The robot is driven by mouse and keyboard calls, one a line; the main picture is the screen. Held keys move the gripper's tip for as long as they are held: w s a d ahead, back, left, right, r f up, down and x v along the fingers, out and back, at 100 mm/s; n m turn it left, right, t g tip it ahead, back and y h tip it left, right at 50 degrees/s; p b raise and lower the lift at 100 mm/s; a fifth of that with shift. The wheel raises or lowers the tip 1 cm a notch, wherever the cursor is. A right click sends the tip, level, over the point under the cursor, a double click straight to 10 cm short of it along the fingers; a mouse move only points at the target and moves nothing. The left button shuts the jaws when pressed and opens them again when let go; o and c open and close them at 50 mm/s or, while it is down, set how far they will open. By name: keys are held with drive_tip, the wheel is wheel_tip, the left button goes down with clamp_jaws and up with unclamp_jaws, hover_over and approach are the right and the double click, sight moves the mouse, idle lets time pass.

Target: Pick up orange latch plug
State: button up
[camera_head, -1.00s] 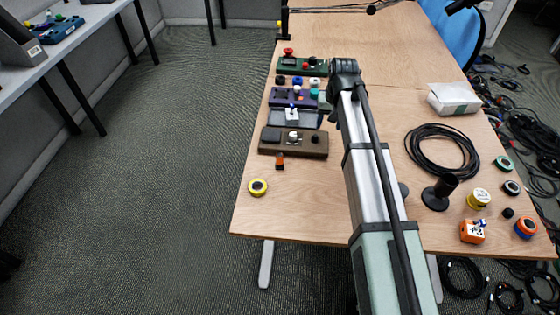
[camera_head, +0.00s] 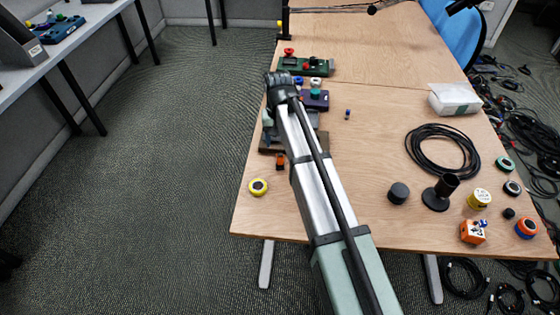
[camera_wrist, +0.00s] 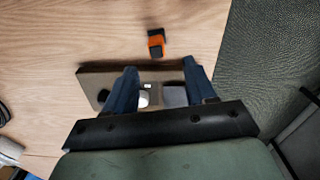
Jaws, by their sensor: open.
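The orange latch plug (camera_head: 280,161) is a small orange and black block lying on the wooden table, just in front of the brown panel.
Purple (camera_head: 318,101) and green (camera_head: 318,68) panels stand farther back. A black cable coil (camera_head: 442,150), a black stand (camera_head: 436,195) and a black cylinder (camera_head: 398,193) are right.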

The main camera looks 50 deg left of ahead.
sight(280, 155)
drive_tip(key=shift+w+d+f, duration=0.1)
drive_tip(key=shift+d+f, duration=0.05)
drive_tip(key=shift+f, duration=1.7)
drive_tip(key=shift+d+f, duration=0.1)
drive_tip(key=shift+f, duration=1.75)
clamp_jaws()
